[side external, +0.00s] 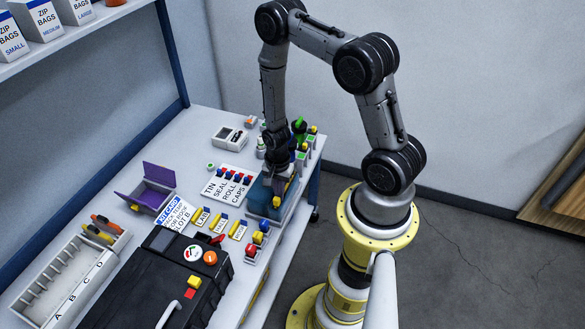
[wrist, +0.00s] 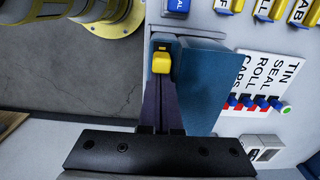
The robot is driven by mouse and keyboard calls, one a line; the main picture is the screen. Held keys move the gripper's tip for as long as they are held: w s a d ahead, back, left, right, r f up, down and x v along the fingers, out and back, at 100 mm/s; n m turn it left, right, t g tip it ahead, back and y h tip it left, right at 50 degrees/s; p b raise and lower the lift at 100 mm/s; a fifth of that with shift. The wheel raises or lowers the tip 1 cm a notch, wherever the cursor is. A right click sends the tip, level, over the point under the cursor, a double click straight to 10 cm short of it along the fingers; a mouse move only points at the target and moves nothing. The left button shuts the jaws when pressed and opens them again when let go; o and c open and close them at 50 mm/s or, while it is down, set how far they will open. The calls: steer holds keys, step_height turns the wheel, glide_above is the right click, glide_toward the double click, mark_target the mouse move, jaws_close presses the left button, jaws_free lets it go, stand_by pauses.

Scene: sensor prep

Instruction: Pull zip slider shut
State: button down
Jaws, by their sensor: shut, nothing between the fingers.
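The teal-blue pouch (side external: 260,201) stands at the table's right edge, and it also shows in the wrist view (wrist: 198,75). Its yellow zip slider (wrist: 161,62) sits near the pouch's left end in the wrist view, by the table edge. My gripper (wrist: 161,82) is shut and empty, with its dark fingers pointing at the slider. The fingertips appear right beside the slider; I cannot tell whether they touch it. In the side view my gripper (side external: 279,186) is low over the pouch and hides part of it. The zip's teeth are not clear.
A white card with red and blue caps (side external: 228,184) lies beside the pouch. Green and white bottles (side external: 300,140) stand close behind my gripper.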

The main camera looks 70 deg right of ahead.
steer(key=shift+d, duration=0.3)
step_height(320, 180, up, 7)
stand_by(0.6)
steer(key=shift+a, duration=0.1)
steer(key=w+a+r+n+t+h, duration=0.1)
steer(key=w+a+r+n+t, duration=0.2)
steer(key=r, duration=0.9)
steer(key=w+a+r+n+t, duration=0.2)
steer(key=w+a+r+t, duration=0.15)
steer(key=r, duration=0.85)
steer(key=s+a+r+n+t+y, duration=0.1)
steer(key=s+a+r+n, duration=0.4)
steer(key=s+r+n, duration=0.55)
steer(key=s+f+n+g, duration=0.1)
steer(key=s+n+g, duration=0.1)
steer(key=s, duration=0.5)
steer(key=shift+s+a+f, duration=0.15)
steer(key=shift+s+a, duration=0.05)
steer(key=shift+s, duration=0.15)
